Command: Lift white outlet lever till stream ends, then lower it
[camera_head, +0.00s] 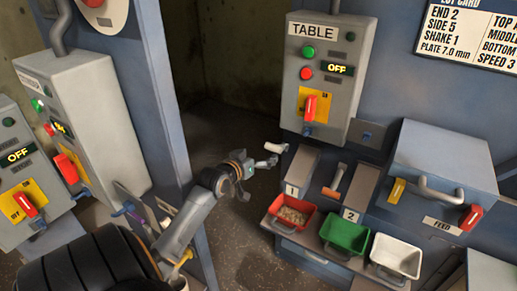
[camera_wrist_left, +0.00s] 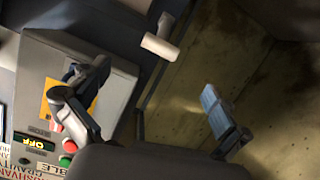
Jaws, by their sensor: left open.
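The white outlet lever (camera_head: 276,147) sticks out to the left of the blue machine, below the TABLE box and above outlet 1. It also shows as a pale cylinder at the top of the left wrist view (camera_wrist_left: 160,46). My left gripper (camera_head: 258,177) is open and empty, a little left of and below the lever, not touching it. In the left wrist view its fingers (camera_wrist_left: 136,95) are wide apart, and the lever lies beyond them. The red tray (camera_head: 291,216) under outlet 1 holds brownish grains. I make out no falling stream. My right gripper is not in view.
The green tray (camera_head: 345,236) and white tray (camera_head: 396,257) look empty. An orange lever (camera_head: 335,179) is by outlet 2. The TABLE box (camera_head: 321,75) reads OFF and overhangs the lever. A blue post (camera_head: 172,110) stands left; between is open floor.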

